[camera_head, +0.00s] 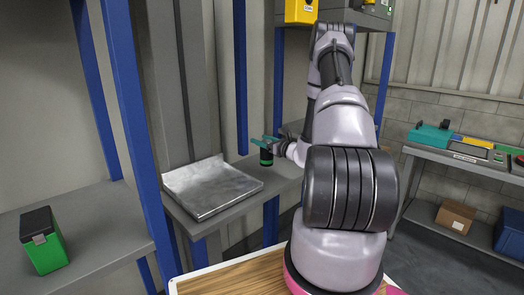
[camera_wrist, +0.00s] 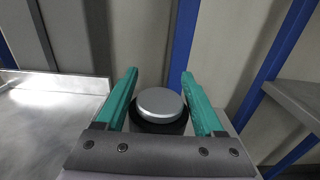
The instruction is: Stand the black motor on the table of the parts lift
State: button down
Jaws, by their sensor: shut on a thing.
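The black motor (camera_head: 266,158) is a short dark cylinder with a green band near its bottom, upright in the head view. In the wrist view its silver round top (camera_wrist: 160,102) shows between the teal fingers. My gripper (camera_head: 265,143) is shut on it; the fingers (camera_wrist: 160,95) stand on either side of it. The metal table of the parts lift (camera_head: 210,189) is a bare, shiny plate with a raised back edge, to the left of my gripper. It also shows at the left of the wrist view (camera_wrist: 40,130). The motor's underside is hidden from the wrist camera.
Blue posts (camera_head: 133,110) stand left of the metal table, with another post (camera_head: 240,80) behind it. A green and black box (camera_head: 44,240) sits on the left shelf (camera_head: 105,225). A grey bench (camera_head: 415,152) with several items stands at right.

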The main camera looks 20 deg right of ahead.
aim_at(262, 149)
jog(key=shift+f, duration=1.85)
jog(key=shift+f, duration=0.1)
grip_release()
jog(key=shift+f, duration=0.1)
